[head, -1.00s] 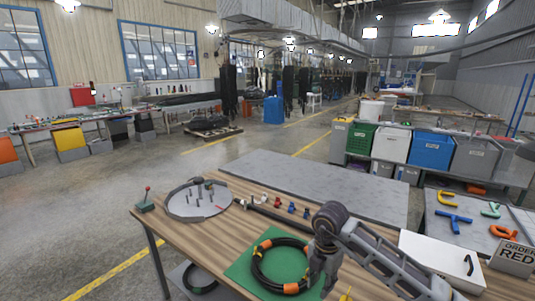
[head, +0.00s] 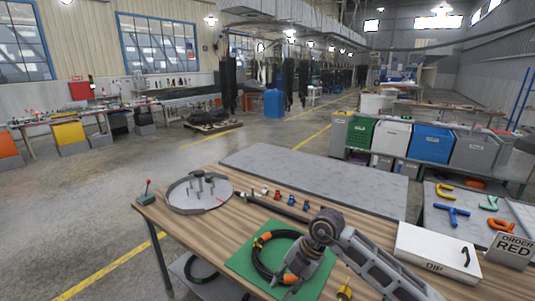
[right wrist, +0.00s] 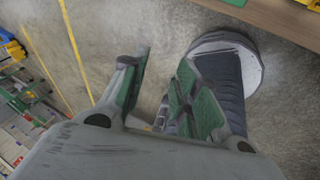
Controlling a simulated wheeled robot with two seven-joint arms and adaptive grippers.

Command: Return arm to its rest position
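My right arm comes in from the right in the head view. The coil lies on a green mat (head: 236,263), partly hidden by the gripper. My left arm and gripper are not in view.
The wooden table (head: 208,233) also holds a round grey tray with posts (head: 183,205), several small coloured fittings, a dark bar and a white box (head: 438,250). Another hose (head: 201,270) lies below. A side table with coloured hooks stands at right.

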